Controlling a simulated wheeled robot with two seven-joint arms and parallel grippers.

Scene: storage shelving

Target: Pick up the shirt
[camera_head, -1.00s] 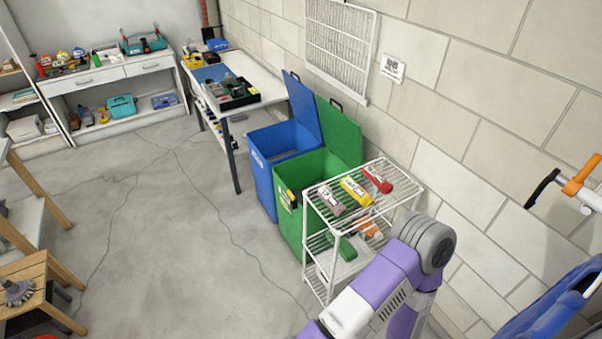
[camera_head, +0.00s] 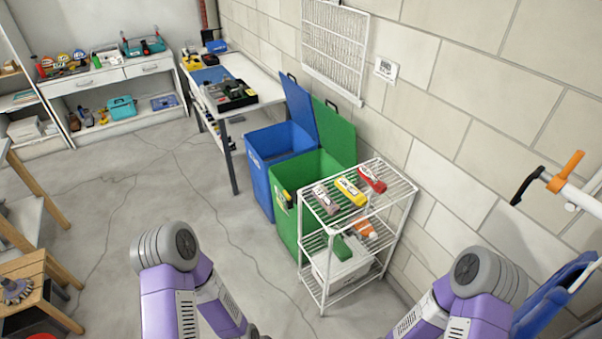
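I cannot make out a shirt for certain in the head view. Bright blue material (camera_head: 552,300) at the lower right edge is cut off by the frame, and I cannot tell what it is. My two purple and white arms rise from the bottom edge, one left of the white wire rack and one right of it. Both grippers lie outside the frame or are hidden, so their fingers do not show.
A white wire rack (camera_head: 323,268) holds red, yellow and pinkish-grey items on top. Green (camera_head: 288,228) and blue (camera_head: 262,178) open-lidded bins stand behind it. A wooden stool (camera_head: 38,283) is at left. Bare floor (camera_head: 130,210) lies between. A white bar (camera_head: 578,196) juts in at right.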

